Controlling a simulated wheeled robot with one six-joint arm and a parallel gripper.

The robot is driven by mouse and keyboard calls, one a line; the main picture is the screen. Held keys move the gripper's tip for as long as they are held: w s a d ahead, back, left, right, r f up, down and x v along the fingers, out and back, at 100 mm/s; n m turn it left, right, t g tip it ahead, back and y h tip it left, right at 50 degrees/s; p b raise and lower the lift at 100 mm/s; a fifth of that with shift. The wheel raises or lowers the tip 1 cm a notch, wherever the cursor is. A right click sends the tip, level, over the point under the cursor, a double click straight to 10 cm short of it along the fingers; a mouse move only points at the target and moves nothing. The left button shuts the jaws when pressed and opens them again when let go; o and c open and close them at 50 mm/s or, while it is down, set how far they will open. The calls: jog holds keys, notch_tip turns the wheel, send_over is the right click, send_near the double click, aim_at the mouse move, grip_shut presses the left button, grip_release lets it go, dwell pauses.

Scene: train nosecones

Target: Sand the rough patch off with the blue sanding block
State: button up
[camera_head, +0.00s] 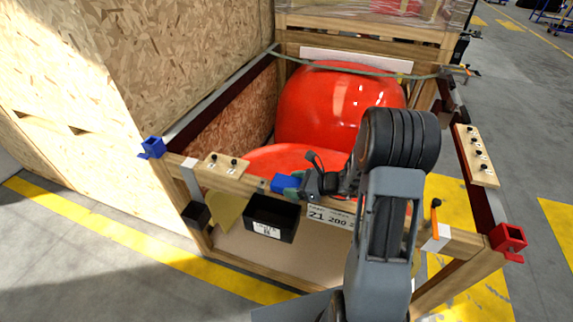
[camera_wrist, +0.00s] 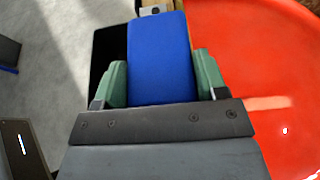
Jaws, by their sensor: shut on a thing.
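My gripper (camera_head: 287,187) is shut on the blue sanding block (camera_head: 284,182), above the front wooden rail of the crate. In the wrist view the blue block (camera_wrist: 160,62) sits between the two green fingers. The red nosecone (camera_head: 335,105) lies in the crate, with a lower red surface (camera_head: 272,158) just behind the block. The red surface (camera_wrist: 262,55) fills the right of the wrist view, beside the block and seemingly apart from it. A pale streak crosses it; I cannot tell whether this is the rough patch or a reflection.
A black bin (camera_head: 270,220) hangs on the crate's front, below my gripper. The front rail (camera_head: 245,183) carries a knobbed wooden plate (camera_head: 223,165). Blue (camera_head: 152,147) and red (camera_head: 508,240) corner pieces mark its ends. A green strap (camera_head: 345,69) crosses the back. Chipboard walls stand left.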

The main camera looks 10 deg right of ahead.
jog(key=shift+w+a, duration=0.4)
jog(key=shift+a, duration=0.3)
notch_tip(320, 180, up, 4)
jog(key=shift+s+f+p, duration=0.1)
jog(key=shift+f+p, duration=0.15)
jog(key=shift+p, duration=0.75)
jog(key=shift+r+p, duration=0.6)
jog(key=shift+r, duration=0.1)
jog(key=shift+r+p, duration=1.2)
jog(key=shift+r, duration=0.45)
